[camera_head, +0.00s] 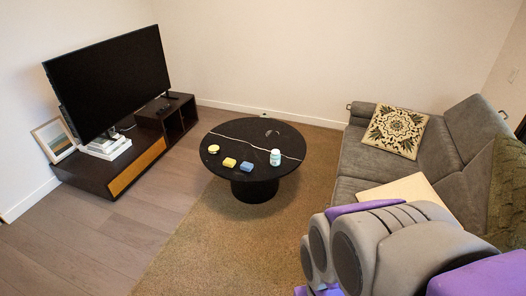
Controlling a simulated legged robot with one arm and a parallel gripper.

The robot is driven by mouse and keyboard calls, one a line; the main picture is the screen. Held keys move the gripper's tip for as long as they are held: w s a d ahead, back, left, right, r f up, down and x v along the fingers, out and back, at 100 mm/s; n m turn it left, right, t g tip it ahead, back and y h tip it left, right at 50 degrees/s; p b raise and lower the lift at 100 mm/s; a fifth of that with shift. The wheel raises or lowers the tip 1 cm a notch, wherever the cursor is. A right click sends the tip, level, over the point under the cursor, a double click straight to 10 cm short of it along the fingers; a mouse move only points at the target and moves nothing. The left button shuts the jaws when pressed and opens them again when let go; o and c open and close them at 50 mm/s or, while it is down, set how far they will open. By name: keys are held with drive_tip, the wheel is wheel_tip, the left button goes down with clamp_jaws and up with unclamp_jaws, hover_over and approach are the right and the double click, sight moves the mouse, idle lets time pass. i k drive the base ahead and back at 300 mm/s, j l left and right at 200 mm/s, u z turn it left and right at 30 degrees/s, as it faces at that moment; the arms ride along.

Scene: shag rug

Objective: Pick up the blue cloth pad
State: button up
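A small blue pad (247,167) lies flat on the round black coffee table (262,138), near its front edge. My arm, grey and purple, fills the lower right corner, well away from the table. My gripper cannot be made out in this view.
A yellow round item (213,149) sits at the table's left. A grey sofa (375,155) with cushions stands on the right. A low dark TV stand (95,172) with a TV (110,80) is on the left. Brown rug (205,245) and wood floor lie open in front.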

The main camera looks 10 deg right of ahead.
sight(248, 167)
drive_tip(key=i+u, duration=0.15)
drive_tip(key=i, duration=0.5)
drive_tip(key=i+u, duration=0.2)
drive_tip(key=i, duration=0.5)
drive_tip(key=i+l+u, duration=0.15)
drive_tip(key=i, duration=0.5)
drive_tip(key=i+l+u, duration=0.15)
drive_tip(key=i, duration=0.55)
